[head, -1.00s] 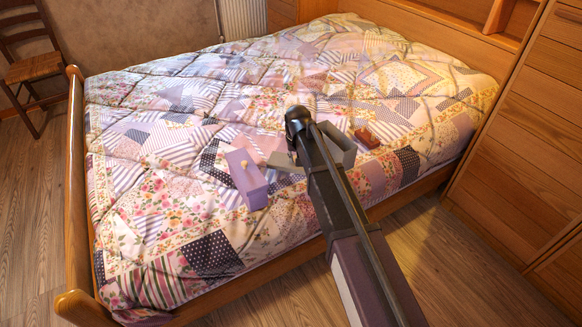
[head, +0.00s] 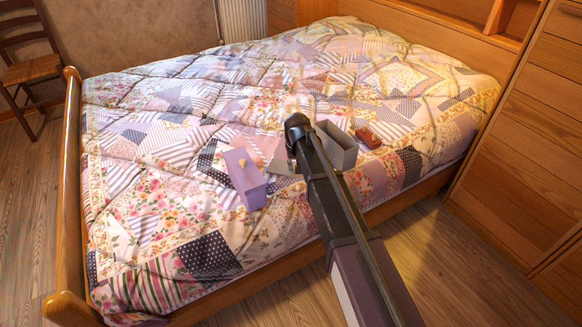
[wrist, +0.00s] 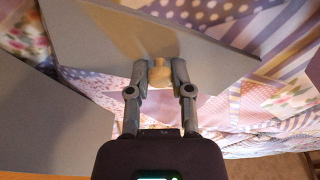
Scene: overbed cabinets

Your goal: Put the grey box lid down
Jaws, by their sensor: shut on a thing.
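The grey box lid (wrist: 110,35) fills the upper part of the wrist view as a flat grey panel with a light wooden knob (wrist: 158,73). My gripper (wrist: 158,75) is shut on that knob, a finger on each side. In the head view a grey corner of the lid (head: 281,164) shows left of my arm; the rest is hidden behind it. I cannot tell whether the lid touches the quilt. The open grey box (head: 346,150) stands on the bed just right of my arm.
A purple box (head: 246,180) with a knobbed lid stands close left of the grey lid. A small red-brown box (head: 368,138) lies right of the grey box. The patchwork quilt (head: 190,150) is uneven, with free room at the left and back. A wooden cabinet (head: 530,140) stands at the right.

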